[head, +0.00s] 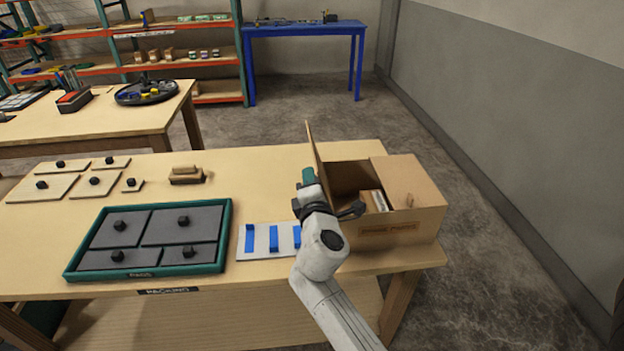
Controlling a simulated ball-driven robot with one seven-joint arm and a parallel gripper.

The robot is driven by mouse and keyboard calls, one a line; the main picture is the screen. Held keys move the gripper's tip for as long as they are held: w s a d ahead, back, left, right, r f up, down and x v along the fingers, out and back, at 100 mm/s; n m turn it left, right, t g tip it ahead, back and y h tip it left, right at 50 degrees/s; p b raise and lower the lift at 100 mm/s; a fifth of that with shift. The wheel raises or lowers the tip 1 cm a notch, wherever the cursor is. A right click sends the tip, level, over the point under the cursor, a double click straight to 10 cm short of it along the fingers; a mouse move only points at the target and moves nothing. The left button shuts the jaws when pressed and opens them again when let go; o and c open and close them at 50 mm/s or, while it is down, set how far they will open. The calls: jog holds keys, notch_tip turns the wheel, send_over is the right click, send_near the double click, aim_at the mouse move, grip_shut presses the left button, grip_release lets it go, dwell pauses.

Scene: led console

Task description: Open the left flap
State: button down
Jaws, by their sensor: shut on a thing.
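An open cardboard box (408,222) stands at the right end of the packing table. Its left flap (315,150) stands up nearly vertical along the left side of the opening. The right flap (405,180) lies flat over the right part of the box. My gripper (309,177) is at the left flap's lower part and is shut on it; my wrist hides the contact and the box's left wall. A small item with a light face (377,200) shows inside the box.
Left of my arm lie a white board with blue strips (270,241) and a green-rimmed tray (228,225) with grey knobbed panels. A wooden block (187,176) and several knobbed plates (42,187) lie farther left. The floor right of the table is clear up to the wall.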

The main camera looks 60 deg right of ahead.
jog(key=c, duration=1.2)
grip_release()
jog(key=shift+c, duration=0.2)
jog(key=shift+s, duration=0.1)
jog(key=b+v, duration=0.2)
jog(key=v, duration=0.8)
jog(key=shift+s+a, duration=0.15)
jog(key=shift+a, duration=0.15)
